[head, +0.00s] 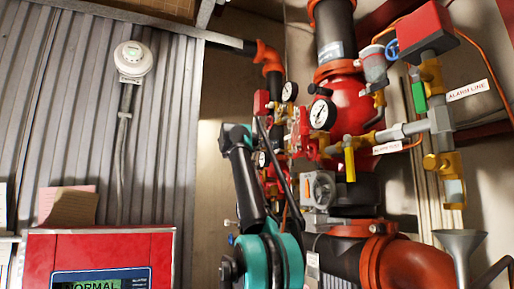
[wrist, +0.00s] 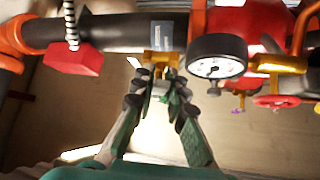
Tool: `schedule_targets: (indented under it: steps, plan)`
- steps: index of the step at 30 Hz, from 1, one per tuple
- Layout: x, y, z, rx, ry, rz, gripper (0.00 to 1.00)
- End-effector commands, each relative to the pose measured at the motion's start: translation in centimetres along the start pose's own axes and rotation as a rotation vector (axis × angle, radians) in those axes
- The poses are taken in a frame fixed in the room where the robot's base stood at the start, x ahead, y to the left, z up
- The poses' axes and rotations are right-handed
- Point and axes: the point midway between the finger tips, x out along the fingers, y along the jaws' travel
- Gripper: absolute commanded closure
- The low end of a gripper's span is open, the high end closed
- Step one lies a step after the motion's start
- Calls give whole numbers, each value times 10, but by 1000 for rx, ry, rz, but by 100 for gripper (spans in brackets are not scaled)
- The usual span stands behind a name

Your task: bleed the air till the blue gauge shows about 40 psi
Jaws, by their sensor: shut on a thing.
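My gripper (wrist: 160,74) is shut on a small brass-yellow fitting (wrist: 160,60) below a dark pipe in the wrist view. The fingertips cover part of the fitting, so I cannot tell its full shape. A white-faced gauge with a black rim (wrist: 217,58) is just right of the fingertips, apart from them. Its needle is visible but its numbers are too small to read. In the head view, a large white-faced gauge (head: 322,113) and a smaller one (head: 289,91) are on the red pipework. I cannot tell which gauge is the blue one. My arm hides part of the pipework.
A yellow lever (head: 349,158) and a red box (head: 425,28) are right of the gauges in the head view. A red panel (head: 100,247) is at lower left, a metal funnel (head: 460,243) at lower right. A red handwheel (wrist: 277,101) is right in the wrist view.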

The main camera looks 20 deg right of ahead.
Motion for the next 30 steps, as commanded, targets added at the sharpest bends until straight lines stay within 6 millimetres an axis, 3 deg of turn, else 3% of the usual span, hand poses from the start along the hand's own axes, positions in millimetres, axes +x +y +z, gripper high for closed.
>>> schedule_targets:
  steps: [14, 15, 19, 30]
  plan:
    - [-1, 1, 0, -38, 4, -37, 100]
    - [-1, 1, 0, -38, 4, -37, 84]
    - [-1, 1, 0, -38, 4, -36, 68]
    - [-3, 2, 0, -38, 4, -36, 66]
